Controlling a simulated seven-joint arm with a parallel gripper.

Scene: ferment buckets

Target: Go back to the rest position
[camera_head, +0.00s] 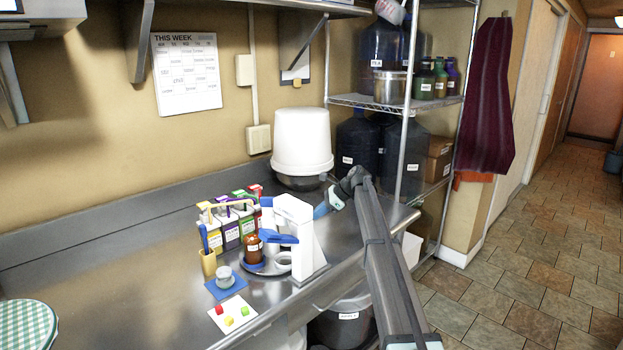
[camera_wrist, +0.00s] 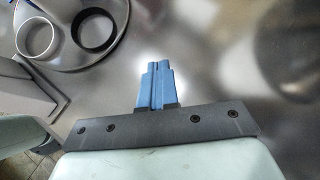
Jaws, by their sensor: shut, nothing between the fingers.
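My gripper (camera_wrist: 157,70) shows in the wrist view with its two blue fingers pressed together and nothing between them. Bare steel counter lies below and beyond the fingertips. In the head view my arm comes in from the lower right and bends down over the counter. In the wrist view the tray's edge (camera_wrist: 60,68) is at upper left, with a white ring (camera_wrist: 36,34) and a black ring (camera_wrist: 95,32).
Several coloured cartons (camera_head: 231,232) stand behind the tray. A glass jar on a blue mat (camera_head: 213,291) and a white card (camera_head: 219,323) with coloured pieces lie in front. A white bucket (camera_head: 302,140) stands at the back.

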